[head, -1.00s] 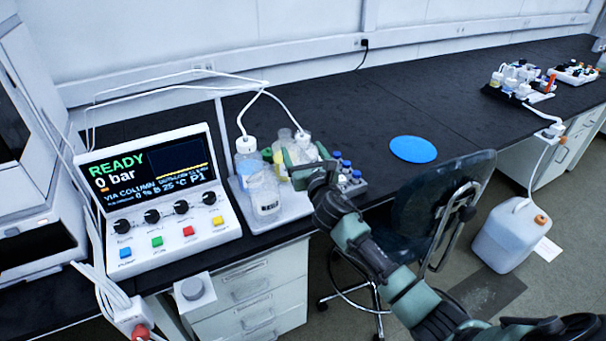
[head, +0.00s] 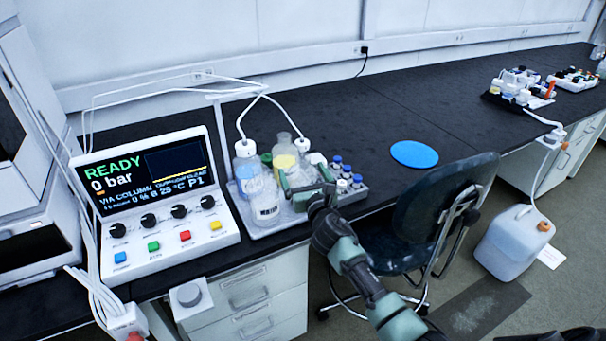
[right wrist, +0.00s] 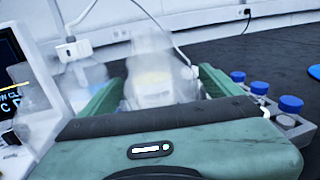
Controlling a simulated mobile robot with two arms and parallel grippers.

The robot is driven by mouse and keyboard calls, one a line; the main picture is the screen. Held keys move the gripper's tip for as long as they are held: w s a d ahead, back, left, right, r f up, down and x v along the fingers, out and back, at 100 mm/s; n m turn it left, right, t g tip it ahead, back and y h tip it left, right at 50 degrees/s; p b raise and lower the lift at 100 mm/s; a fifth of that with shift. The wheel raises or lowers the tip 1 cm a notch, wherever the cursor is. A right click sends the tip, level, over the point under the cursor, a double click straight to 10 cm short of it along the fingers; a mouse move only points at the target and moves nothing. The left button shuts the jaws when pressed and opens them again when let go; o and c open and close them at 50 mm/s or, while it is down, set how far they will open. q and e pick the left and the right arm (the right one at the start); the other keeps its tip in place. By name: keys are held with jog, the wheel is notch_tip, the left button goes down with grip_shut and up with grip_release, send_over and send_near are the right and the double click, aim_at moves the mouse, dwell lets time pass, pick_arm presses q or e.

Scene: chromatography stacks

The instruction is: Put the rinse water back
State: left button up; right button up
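Several bottles stand on a pale tray (head: 247,232) beside the control unit; their labels are too small to read, so I cannot tell which is the rinse water. A clear bottle with a white label (head: 265,207) stands at the front. A blue-labelled bottle (head: 247,170) with a tubed white cap is behind it, and an uncapped yellow-labelled bottle (head: 285,158) is further back. My right gripper (head: 303,186) is over the tray's right part, fingers wide apart. In the right wrist view a blurred, translucent bottle (right wrist: 152,62) shows between or beyond the fingers. My left gripper is out of view.
A rack of blue-capped vials (head: 350,184) stands close right of my right gripper. The control unit (head: 150,205) is left. A white tube hangs over the bottles. A chair (head: 440,215) stands at the front edge.

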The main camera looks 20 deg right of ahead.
jog(key=shift+r, duration=0.15)
jog(key=s+a, duration=0.1)
jog(key=s, duration=1.1)
jog(key=shift+a+p, duration=0.3)
jog(key=shift+a, duration=0.05)
